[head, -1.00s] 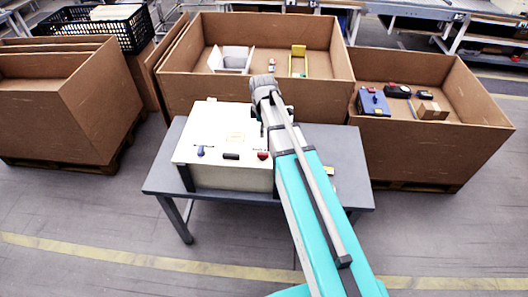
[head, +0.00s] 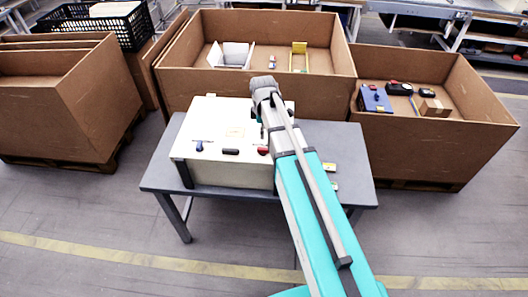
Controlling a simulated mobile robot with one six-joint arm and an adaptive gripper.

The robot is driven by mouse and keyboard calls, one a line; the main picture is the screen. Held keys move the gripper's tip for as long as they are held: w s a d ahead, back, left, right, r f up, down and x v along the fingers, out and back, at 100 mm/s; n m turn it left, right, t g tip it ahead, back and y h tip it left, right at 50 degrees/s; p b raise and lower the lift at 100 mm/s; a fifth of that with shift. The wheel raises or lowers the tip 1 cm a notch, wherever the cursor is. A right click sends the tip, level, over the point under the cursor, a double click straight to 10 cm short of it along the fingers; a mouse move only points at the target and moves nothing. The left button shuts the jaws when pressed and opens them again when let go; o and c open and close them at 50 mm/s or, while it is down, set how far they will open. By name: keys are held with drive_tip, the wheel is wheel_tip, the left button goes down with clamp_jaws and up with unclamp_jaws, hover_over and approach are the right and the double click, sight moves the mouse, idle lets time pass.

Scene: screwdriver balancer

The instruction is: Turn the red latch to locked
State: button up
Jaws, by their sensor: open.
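The red latch (head: 263,150) is a small red knob near the front right of the white box's top. The white box (head: 210,125) stands on a grey table. A blue handle (head: 199,146) and a black handle (head: 231,152) sit to the left of the latch on the same top. The latch is too small to tell whether it is locked. My turquoise and grey arm reaches from the lower right over the box's right side.
A large cardboard bin (head: 190,85) stands behind the table, another (head: 440,150) at the right and one (head: 50,110) at the left. Floor is clear in front.

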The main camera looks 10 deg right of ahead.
sight(264, 149)
drive_tip(key=shift+f+b, duration=4.7)
drive_tip(key=shift+f, duration=0.35)
clamp_jaws()
drive_tip(key=shift+d, duration=0.15)
